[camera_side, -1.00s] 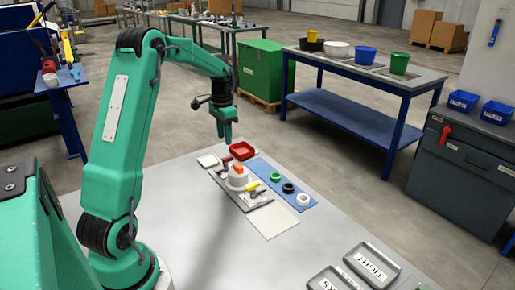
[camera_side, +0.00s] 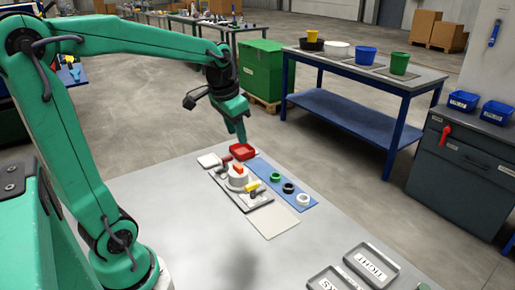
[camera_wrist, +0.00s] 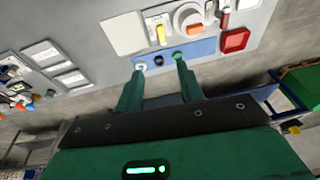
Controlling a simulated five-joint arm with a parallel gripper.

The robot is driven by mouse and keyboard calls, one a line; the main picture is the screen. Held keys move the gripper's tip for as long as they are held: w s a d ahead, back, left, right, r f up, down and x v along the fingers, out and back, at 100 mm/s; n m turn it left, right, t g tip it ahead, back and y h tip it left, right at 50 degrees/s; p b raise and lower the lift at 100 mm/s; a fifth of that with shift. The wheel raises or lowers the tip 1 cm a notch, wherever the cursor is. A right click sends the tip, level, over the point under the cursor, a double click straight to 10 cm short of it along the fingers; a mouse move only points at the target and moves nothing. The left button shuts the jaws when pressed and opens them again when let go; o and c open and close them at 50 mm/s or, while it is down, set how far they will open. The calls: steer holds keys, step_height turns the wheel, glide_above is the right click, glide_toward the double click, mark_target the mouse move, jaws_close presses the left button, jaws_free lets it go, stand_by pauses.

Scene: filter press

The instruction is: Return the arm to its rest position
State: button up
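My gripper (camera_side: 240,134) is up in the air at the far end of the work table, above and beyond the red tray (camera_side: 242,152), tilted downward. In the wrist view my gripper's two fingers (camera_wrist: 160,76) stand apart with nothing between them. Below are the filter press (camera_side: 237,175), a white round body with an orange block on a grey plate, and a blue mat (camera_side: 267,172) with a green ring (camera_side: 276,177), a black ring (camera_side: 289,188) and a white ring (camera_side: 303,199). A yellow-handled part (camera_side: 252,186) lies beside the press.
A white dish (camera_side: 209,161) and a pale sheet (camera_side: 274,222) flank the press. Labelled trays (camera_side: 371,265) stand at the table's front right. A blue bench with pots (camera_side: 365,55) and a green crate (camera_side: 262,70) stand behind. The table's middle is bare.

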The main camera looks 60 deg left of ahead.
steer(key=s+d+t, duration=0.2)
steer(key=s+d, duration=0.8)
steer(key=s, duration=0.1)
steer(key=shift+s+d+f+t+h, duration=0.2)
steer(key=shift+s+t+h, duration=0.15)
steer(key=shift+t+h, duration=0.05)
